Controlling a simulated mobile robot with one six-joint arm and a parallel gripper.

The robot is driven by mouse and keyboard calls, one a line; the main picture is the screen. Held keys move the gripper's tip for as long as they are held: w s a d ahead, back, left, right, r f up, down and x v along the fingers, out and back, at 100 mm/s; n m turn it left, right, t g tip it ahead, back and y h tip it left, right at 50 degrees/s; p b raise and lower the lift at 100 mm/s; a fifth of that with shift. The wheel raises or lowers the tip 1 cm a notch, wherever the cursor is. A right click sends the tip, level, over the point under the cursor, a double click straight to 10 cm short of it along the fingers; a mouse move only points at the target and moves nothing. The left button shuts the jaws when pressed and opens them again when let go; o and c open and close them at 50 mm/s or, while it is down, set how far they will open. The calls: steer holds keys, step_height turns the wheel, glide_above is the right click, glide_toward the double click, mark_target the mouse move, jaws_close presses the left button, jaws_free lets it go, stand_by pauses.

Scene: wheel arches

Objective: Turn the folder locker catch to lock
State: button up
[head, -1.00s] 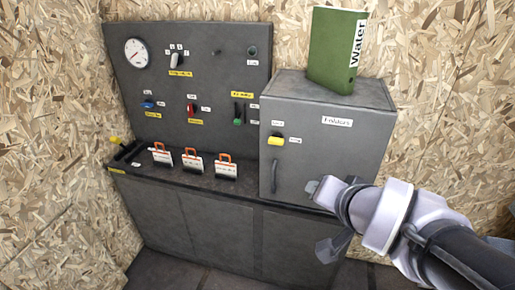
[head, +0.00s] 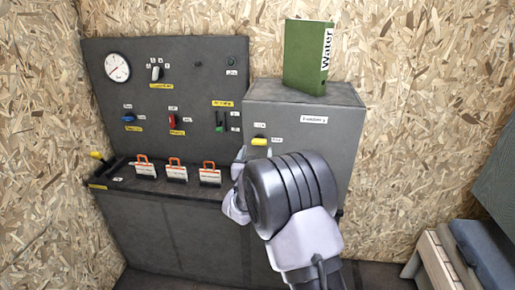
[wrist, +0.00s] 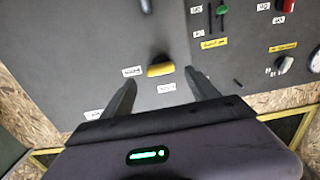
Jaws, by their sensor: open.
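The folder locker (head: 300,110) is a grey box on the bench, its door shut. Its yellow catch (head: 259,141) is on the upper left of the door, the yellow bar lying roughly level. One small label sits above it and one to its right, too small to read surely. In the wrist view, turned about upside down, the catch (wrist: 160,70) lies between and beyond the fingertips. My gripper (wrist: 161,78) is open and empty, with a finger either side of the catch, apparently short of it.
A green "Water" folder (head: 305,60) stands on the locker. A panel (head: 205,85) with a gauge, switches and levers rises left of it. Several orange-handled tags (head: 176,170) stand along the bench top. A wooden bench (head: 445,265) is at the far right.

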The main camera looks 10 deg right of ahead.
mark_target(259, 144)
steer(key=x, duration=0.4)
steer(key=shift+w+d, duration=0.15)
steer(key=shift+w, duration=0.2)
steer(key=shift+c, duration=0.2)
steer(key=c, duration=1.3)
